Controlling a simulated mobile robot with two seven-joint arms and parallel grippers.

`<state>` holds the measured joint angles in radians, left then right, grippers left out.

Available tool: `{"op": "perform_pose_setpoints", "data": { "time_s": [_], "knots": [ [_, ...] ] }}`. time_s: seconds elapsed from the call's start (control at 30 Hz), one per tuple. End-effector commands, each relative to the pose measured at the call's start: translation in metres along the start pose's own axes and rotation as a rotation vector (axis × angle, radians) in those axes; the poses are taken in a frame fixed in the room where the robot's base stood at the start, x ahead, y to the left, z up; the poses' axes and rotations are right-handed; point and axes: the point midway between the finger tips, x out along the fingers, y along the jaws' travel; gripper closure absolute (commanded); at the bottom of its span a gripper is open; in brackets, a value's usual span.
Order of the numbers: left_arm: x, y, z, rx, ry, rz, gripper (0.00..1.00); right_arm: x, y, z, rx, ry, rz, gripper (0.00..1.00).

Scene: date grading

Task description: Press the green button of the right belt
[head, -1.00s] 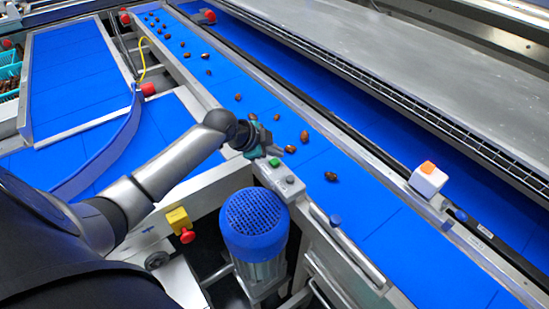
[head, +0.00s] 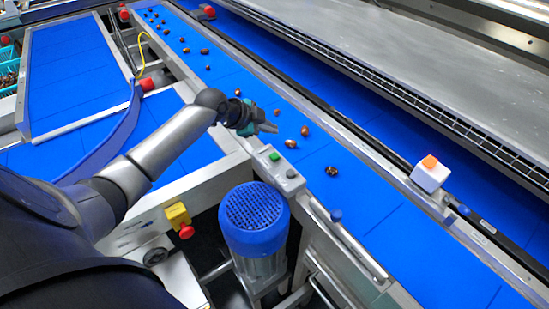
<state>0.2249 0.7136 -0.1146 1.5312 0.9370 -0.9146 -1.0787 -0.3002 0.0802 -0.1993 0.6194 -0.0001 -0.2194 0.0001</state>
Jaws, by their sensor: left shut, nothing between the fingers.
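A small grey control box (head: 283,176) sits on the near rail of the right belt (head: 380,215). A green button (head: 274,157) shows on its far end, uncovered. A dark button (head: 290,174) sits on its near end. My left gripper (head: 272,128) is shut and empty. In the picture it is just above the green button, apart from it, over the belt's near edge. My right gripper is not in view.
Several brown dates (head: 331,171) lie on the right belt. A blue motor (head: 254,215) stands below the rail, and a red emergency stop on a yellow box (head: 179,218) is to its left. A white box with an orange top (head: 430,173) is on the far rail.

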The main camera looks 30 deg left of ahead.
Motion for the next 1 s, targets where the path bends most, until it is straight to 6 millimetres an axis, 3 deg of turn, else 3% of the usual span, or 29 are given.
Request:
{"op": "perform_pose_setpoints", "data": {
  "time_s": [0.5, 1.0],
  "knots": [
    [0.045, 0.033, 0.033, 0.000, -0.002, 0.001, 1.00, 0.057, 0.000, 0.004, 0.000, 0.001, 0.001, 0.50],
    [0.048, 0.035, 0.035, 0.000, -0.001, 0.000, 1.00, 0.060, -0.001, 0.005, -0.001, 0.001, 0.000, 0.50]
  ]
}}
